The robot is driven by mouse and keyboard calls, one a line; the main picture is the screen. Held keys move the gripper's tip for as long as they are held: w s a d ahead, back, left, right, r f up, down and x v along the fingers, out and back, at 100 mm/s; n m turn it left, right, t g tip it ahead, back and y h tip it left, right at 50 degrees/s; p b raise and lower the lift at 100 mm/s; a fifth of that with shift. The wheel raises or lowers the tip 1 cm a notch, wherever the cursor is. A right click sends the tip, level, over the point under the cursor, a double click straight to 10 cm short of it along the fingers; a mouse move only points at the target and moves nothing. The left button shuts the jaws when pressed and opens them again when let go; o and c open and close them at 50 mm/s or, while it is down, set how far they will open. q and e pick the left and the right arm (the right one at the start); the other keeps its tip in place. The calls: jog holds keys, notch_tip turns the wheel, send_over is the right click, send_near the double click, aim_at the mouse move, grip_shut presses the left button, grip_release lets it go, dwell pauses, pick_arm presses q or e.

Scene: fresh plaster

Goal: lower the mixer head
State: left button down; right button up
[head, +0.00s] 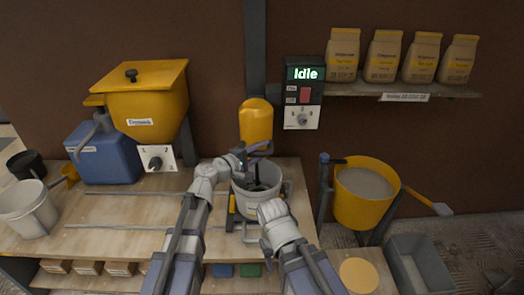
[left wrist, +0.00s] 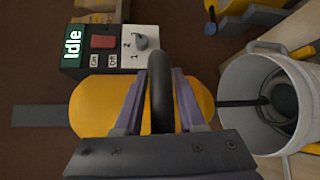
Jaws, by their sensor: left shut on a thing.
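The mixer head is a rounded yellow housing (head: 256,122) in front of the wall post, and it fills the lower middle of the left wrist view (left wrist: 90,105). My left gripper (head: 258,150) is at its lower front, shut on a dark curved handle (left wrist: 160,85) that passes between its purple fingers. A dark shaft and paddle (left wrist: 262,102) show over or inside the mouth of the grey bucket (head: 285,200); how deep they reach I cannot tell. My right arm (head: 280,222) ends in front of the bucket; its fingers are not clear.
A yellow hopper (head: 150,105) and blue canister (head: 103,153) stand left. A yellow tub (head: 362,205) hangs right. Paper bags (head: 383,57) line a shelf. The bench's left middle holds only rails.

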pick_arm(q)
jog(key=c, duration=0.9)
grip_release()
jog(key=shift+s+f, duration=0.25)
jog(key=shift+f, duration=0.15)
jog(key=shift+o, duration=0.8)
jog(key=shift+w+f, duration=0.1)
jog(key=shift+o, duration=0.3)
jog(key=shift+w, duration=0.1)
jog(key=p+v, duration=0.1)
jog(key=v, duration=0.7)
